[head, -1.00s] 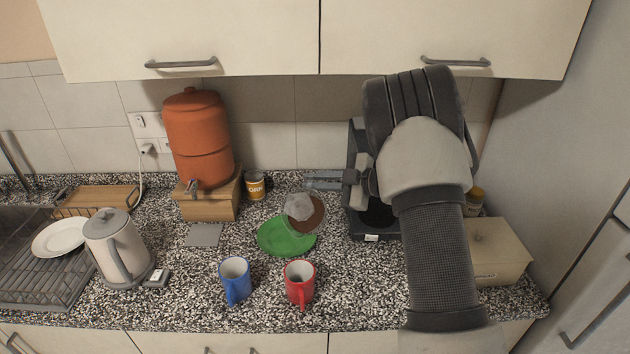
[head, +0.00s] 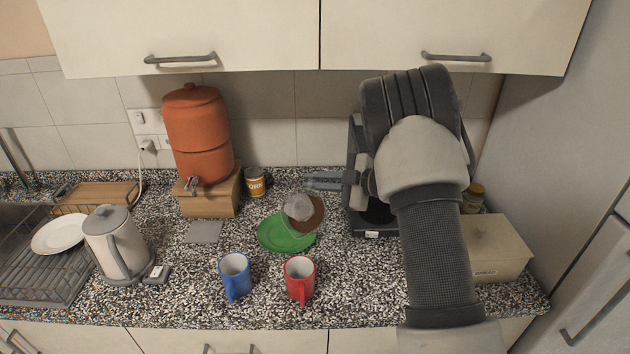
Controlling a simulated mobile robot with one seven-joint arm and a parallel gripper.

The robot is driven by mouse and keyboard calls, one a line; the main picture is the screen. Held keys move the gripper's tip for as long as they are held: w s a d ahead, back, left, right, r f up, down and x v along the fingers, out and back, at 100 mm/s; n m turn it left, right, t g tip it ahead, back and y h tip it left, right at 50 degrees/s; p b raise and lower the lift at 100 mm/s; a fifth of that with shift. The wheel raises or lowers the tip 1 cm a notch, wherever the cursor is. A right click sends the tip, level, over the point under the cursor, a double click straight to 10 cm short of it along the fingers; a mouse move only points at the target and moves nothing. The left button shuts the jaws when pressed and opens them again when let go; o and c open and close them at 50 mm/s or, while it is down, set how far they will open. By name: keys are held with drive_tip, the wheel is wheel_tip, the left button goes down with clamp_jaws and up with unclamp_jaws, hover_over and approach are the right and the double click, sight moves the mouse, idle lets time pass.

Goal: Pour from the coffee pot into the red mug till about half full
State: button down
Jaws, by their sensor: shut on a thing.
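The coffee pot (head: 311,218) is a clear glass pot with brown coffee and a greyish top, held in the air in front of the green plate. My gripper (head: 314,181) is shut on the pot, with its fingers reaching in from the right; the exact grip is hard to see. The red mug (head: 299,280) stands upright on the counter below and nearer than the pot, apart from it. Its inside looks pale, with no coffee visible. No stream from the pot is visible.
A blue mug (head: 235,277) stands left of the red one. A green plate (head: 275,236) lies behind the mugs. The black coffee machine (head: 360,222) is partly behind my arm. A kettle (head: 116,245) and orange dispenser (head: 198,135) stand left; a box (head: 497,248) is right.

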sight(314, 200)
drive_tip(key=shift+n, duration=0.3)
drive_tip(key=shift+s+a+f+b, duration=0.1)
drive_tip(key=shift+f+b, duration=1.15)
drive_tip(key=shift+f, duration=0.2)
drive_tip(key=shift+s+f+b, duration=0.1)
drive_tip(key=shift+f+b, duration=1.15)
drive_tip(key=shift+f, duration=0.2)
idle(2.2)
drive_tip(key=shift+s+a+r+n+t+b, duration=0.1)
drive_tip(key=shift+s+r+n+t+b, duration=0.25)
drive_tip(key=shift+r+b, duration=0.25)
drive_tip(key=shift+s+a+r+n+t+b, duration=0.1)
drive_tip(key=shift+s+r+n+t+b, duration=0.15)
drive_tip(key=shift+s+r+n+b, duration=0.25)
idle(1.5)
